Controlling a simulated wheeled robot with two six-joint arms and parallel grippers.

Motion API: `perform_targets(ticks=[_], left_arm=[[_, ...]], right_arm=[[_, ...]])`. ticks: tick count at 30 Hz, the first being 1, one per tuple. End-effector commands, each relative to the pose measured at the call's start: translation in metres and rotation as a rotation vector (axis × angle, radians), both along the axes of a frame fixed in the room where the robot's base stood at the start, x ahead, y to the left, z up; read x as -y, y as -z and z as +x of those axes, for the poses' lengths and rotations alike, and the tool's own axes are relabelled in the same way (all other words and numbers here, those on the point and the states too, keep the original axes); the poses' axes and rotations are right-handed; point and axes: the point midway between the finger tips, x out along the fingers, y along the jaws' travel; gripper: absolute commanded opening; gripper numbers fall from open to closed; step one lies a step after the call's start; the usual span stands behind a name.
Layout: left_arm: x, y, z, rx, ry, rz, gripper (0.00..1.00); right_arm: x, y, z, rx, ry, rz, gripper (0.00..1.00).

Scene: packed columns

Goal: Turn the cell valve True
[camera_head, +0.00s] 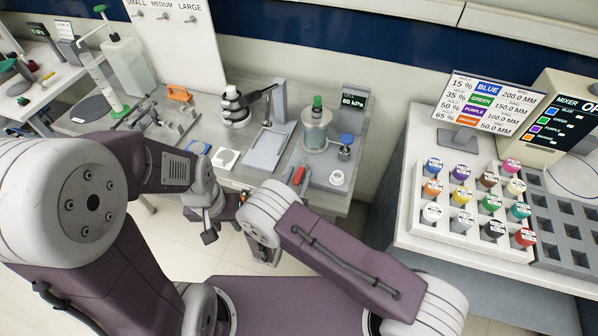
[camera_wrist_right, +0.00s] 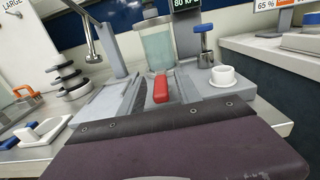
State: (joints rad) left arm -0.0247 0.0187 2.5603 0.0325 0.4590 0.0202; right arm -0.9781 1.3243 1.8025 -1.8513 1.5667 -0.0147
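The cell (camera_head: 317,128) is a clear cylinder with a green top in the head view, on a grey base beside a display reading 80 kPa. A red handle (camera_head: 300,174) lies at the front of this base; it also shows in the right wrist view (camera_wrist_right: 160,89). A blue-topped metal fitting (camera_head: 345,147) stands right of the cylinder. I cannot tell which of these is the valve. My left gripper (camera_head: 209,232) hangs low before the bench, its fingers too small to judge. My right gripper (camera_head: 264,252) is mostly hidden behind its arm, apart from the red handle.
A white cup (camera_head: 337,178) sits on the base, right of the red handle. A grey tray (camera_head: 266,150) and stacked dark rings (camera_head: 236,106) stand to the left. A rack of colored jars (camera_head: 466,222) is on the right bench. Open floor lies before the middle bench.

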Motion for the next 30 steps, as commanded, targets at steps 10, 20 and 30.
perform_targets(ticks=[10, 20, 30], left_arm=[[0.0000, 0.0002, 0.0001, 0.000, 0.000, 0.000, 0.36], [0.0000, 0.0002, 0.0001, 0.000, 0.000, 0.000, 0.36], [0.0000, 0.0002, 0.0001, 0.000, 0.000, 0.000, 0.36]], right_arm=[[0.0004, 0.0002, 0.0002, -0.001, 0.001, 0.000, 0.00], [0.0003, 0.0003, 0.0001, -0.001, 0.001, 0.001, 0.00], [0.0003, 0.0003, 0.0001, -0.001, 0.002, 0.000, 0.00]])
